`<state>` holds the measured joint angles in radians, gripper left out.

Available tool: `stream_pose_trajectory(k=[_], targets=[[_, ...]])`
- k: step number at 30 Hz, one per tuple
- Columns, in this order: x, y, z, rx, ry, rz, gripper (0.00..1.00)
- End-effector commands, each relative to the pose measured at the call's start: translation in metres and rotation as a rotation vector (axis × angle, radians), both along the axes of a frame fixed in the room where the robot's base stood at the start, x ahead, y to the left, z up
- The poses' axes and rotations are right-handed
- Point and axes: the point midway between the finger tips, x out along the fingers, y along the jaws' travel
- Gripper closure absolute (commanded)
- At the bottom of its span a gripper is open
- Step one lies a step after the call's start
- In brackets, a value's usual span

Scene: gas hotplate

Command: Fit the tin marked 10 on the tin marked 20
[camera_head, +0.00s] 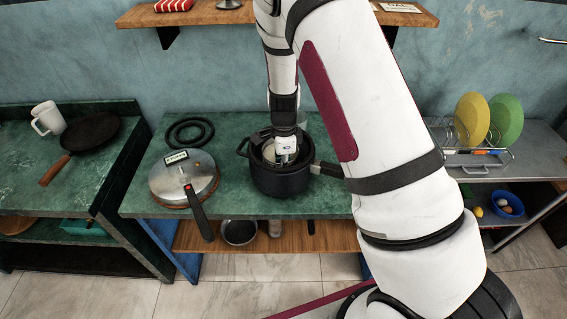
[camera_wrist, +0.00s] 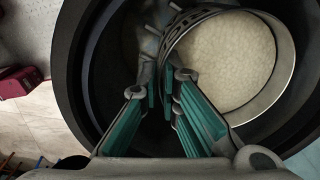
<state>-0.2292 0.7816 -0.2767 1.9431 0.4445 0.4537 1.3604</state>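A round metal tin (camera_wrist: 287,55) with a cream-coloured inside or top is in the black pot (camera_wrist: 72,70) in the wrist view. No number shows on it, and I cannot tell whether a second tin is under it. My gripper (camera_wrist: 166,78) reaches down into the pot at the tin's left side. Its teal-padded fingers are close together near the tin's wall. Whether they press on the wall is unclear. In the head view my gripper (camera_head: 285,158) is inside the pot (camera_head: 281,182), and the pot's contents are mostly hidden.
A lidded pan (camera_head: 170,180) with a dark handle stands left of the pot on the green counter (camera_head: 140,204). Black rings (camera_head: 189,133) lie behind it. A frying pan (camera_head: 90,133) and white mug (camera_head: 48,117) are on the left counter. Plates (camera_head: 471,117) stand in a right-hand rack.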

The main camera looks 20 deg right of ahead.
Motion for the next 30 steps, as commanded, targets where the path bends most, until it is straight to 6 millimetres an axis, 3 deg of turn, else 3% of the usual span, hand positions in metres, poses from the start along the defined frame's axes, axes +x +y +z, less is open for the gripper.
stream_pose_trajectory(k=[1, 3, 5, 17, 30], targets=[[0.0, 0.0, 0.001, 0.0, -0.001, 0.0, 1.0], [0.0, 0.0, 0.001, 0.0, -0.001, 0.0, 0.8], [0.0, 0.0, 0.001, 0.0, -0.001, 0.0, 0.72], [0.001, 0.0, 0.008, -0.001, -0.003, 0.002, 0.72], [-0.001, 0.001, 0.089, 0.0, -0.005, 0.002, 0.72]])
